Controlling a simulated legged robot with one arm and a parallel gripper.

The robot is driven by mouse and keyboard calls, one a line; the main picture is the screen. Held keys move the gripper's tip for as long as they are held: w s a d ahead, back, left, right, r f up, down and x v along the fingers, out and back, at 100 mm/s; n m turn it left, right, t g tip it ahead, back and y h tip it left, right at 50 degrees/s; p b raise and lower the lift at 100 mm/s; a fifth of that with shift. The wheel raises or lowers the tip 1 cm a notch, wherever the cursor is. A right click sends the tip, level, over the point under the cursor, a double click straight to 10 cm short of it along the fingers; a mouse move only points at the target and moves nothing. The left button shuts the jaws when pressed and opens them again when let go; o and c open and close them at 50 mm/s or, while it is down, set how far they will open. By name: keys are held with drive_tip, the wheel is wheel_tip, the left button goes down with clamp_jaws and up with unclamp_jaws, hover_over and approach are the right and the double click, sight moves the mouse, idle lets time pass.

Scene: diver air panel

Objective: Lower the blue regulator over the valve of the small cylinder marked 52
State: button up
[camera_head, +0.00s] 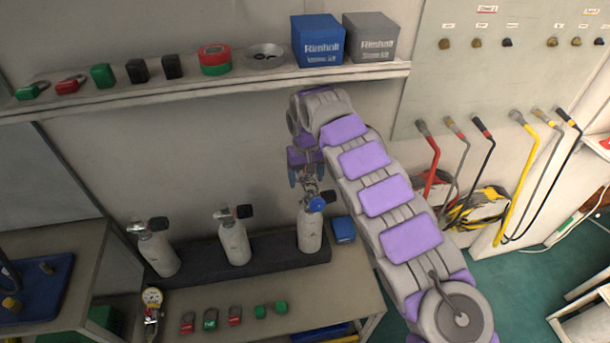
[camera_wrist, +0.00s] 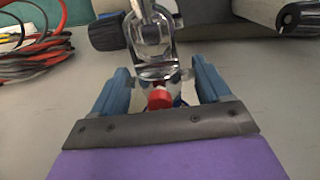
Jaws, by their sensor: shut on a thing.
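My gripper (camera_head: 309,180) points down above the right-hand small grey cylinder (camera_head: 310,232). In the wrist view its blue fingers (camera_wrist: 160,78) are closed around a chrome yoke fitting with a red knob (camera_wrist: 159,98). This held part appears to be the blue regulator (camera_head: 317,204), whose round blue face shows at that cylinder's top. A black valve knob (camera_head: 329,196) shows beside it. The regulator overlaps the valve in the head view; I cannot tell whether it is around the valve or just above. The number 52 is not readable on any cylinder.
The middle cylinder (camera_head: 235,243) and left cylinder (camera_head: 158,252), with black valve knobs, stand in the same dark rack (camera_head: 275,252). A blue box (camera_head: 342,229) lies right of the rack. A loaded shelf (camera_head: 200,88) runs above.

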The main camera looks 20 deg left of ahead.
drive_tip(key=shift+f, duration=0.75)
idle(0.3)
drive_tip(key=shift+p, duration=0.4)
drive_tip(key=shift+f+p, duration=0.55)
drive_tip(key=shift+f, duration=0.6)
idle(1.9)
drive_tip(key=o, duration=1.5)
drive_tip(key=shift+d, duration=0.1)
wheel_tip(320, 180, up, 4)
drive_tip(key=shift+w+f+p, duration=0.15)
drive_tip(key=shift+p, duration=0.45)
drive_tip(key=shift+s+d+f, duration=0.1)
drive_tip(key=shift+s+d, duration=0.05)
drive_tip(key=shift+s, duration=0.3)
drive_tip(key=shift+s+d+r+p, duration=0.25)
drive_tip(key=shift+s+d, duration=1.1)
drive_tip(key=shift+s, duration=0.8)
drive_tip(key=shift+s+d+r+p, duration=0.25)
drive_tip(key=shift+s+d, duration=1.05)
drive_tip(key=shift+s, duration=0.85)
drive_tip(key=shift+s+d+r+p, duration=0.15)
drive_tip(key=shift+s+d+p, duration=0.15)
drive_tip(key=shift+s+d, duration=1.45)
drive_tip(key=shift+s+a, duration=0.4)
